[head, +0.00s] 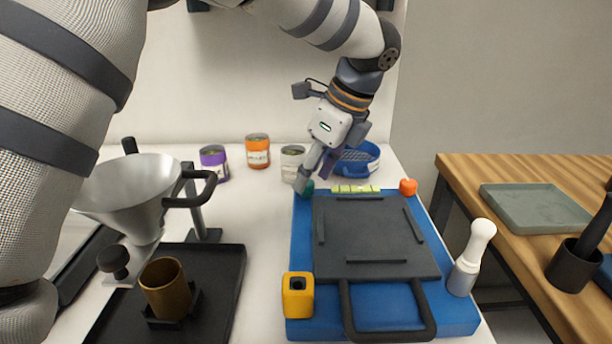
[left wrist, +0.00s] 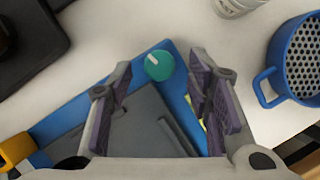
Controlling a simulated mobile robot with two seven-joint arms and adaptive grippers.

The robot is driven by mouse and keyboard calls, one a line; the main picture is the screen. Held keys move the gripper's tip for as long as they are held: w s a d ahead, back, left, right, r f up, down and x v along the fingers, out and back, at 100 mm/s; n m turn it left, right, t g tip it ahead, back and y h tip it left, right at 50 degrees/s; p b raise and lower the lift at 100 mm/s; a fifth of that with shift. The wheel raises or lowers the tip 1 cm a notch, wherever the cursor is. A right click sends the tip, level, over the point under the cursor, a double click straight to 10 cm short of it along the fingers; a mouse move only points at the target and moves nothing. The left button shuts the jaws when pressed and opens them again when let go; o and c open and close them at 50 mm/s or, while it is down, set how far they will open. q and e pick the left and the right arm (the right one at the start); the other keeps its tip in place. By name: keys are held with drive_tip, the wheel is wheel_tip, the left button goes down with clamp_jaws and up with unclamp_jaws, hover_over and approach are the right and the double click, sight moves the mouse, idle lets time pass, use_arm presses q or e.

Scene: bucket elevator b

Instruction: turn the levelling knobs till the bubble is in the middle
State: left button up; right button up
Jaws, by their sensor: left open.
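A blue base (head: 300,233) with a dark plate (head: 375,240) on top lies on the white table. A round teal knob (left wrist: 158,65) with a pale mark sits at its far left corner. My right gripper is not in view.
A blue perforated basket (head: 358,160) stands just behind the base. Several cans, including an orange one (head: 257,151), stand at the back. A metal funnel (head: 135,190) and brown cup (head: 166,288) are at left. A white-handled tool (head: 472,255) stands at the right edge.

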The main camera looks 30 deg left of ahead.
use_arm(q)
drive_tip(key=shift+x, duration=0.85)
drive_tip(key=shift+c, duration=0.2)
clamp_jaws()
drive_tip(key=shift+w+f+n+g, duration=0.15)
drive_tip(key=shift+n+g, duration=0.45)
drive_tip(key=shift+n, duration=0.9)
drive_tip(key=shift+o, duration=0.2)
unclamp_jaws()
drive_tip(key=v, duration=1.2)
